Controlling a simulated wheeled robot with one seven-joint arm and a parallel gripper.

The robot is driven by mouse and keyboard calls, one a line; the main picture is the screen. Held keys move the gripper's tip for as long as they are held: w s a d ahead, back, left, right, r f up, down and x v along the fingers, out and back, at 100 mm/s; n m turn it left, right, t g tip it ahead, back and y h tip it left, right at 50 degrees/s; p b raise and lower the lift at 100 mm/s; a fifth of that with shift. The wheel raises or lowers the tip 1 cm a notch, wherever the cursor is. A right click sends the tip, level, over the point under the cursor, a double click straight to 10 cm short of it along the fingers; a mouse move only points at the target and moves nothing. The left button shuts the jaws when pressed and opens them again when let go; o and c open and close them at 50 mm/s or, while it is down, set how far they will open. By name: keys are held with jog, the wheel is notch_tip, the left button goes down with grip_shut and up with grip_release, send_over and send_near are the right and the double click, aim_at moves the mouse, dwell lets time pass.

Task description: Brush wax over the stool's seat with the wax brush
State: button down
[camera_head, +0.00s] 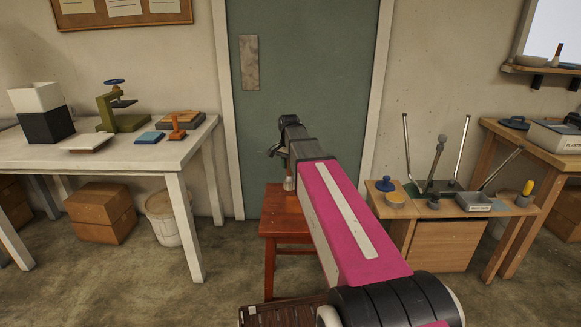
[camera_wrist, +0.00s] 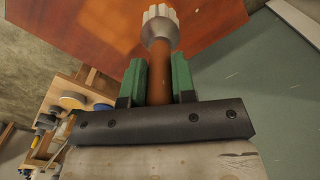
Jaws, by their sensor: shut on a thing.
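The wooden stool (camera_head: 285,225) is reddish-brown and stands in front of the green door, partly hidden behind my arm. Its seat (camera_wrist: 90,32) fills the upper part of the wrist view. The wax brush (camera_wrist: 160,70) has a brown handle, a grey collar and pale bristles. My gripper (camera_wrist: 158,88) is shut on its handle between green fingers. In the head view the brush (camera_head: 289,182) hangs bristles-down at the seat's far part. I cannot tell whether the bristles touch the seat. My gripper (camera_head: 279,152) is mostly hidden there by my arm.
A white table (camera_head: 180,158) with boxes and tools stands left. A low wooden bench (camera_head: 455,208) with metal rods and jars stands right, beside another workbench (camera_head: 540,147). The door (camera_head: 300,60) is close behind the stool. A dark slatted thing (camera_head: 285,314) lies low in front.

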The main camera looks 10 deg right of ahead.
aim_at(289, 178)
jog(key=shift+f, duration=0.1)
notch_tip(289, 178, down, 4)
jog(key=shift+f, duration=0.1)
jog(key=s+d, duration=0.1)
jog(key=d, duration=0.7)
jog(key=shift+s+d+r, duration=0.2)
jog(key=shift+s+d, duration=0.05)
jog(key=shift+s, duration=0.1)
jog(key=shift+f, duration=0.8)
jog(key=shift+f, duration=0.2)
jog(key=shift+a, duration=0.1)
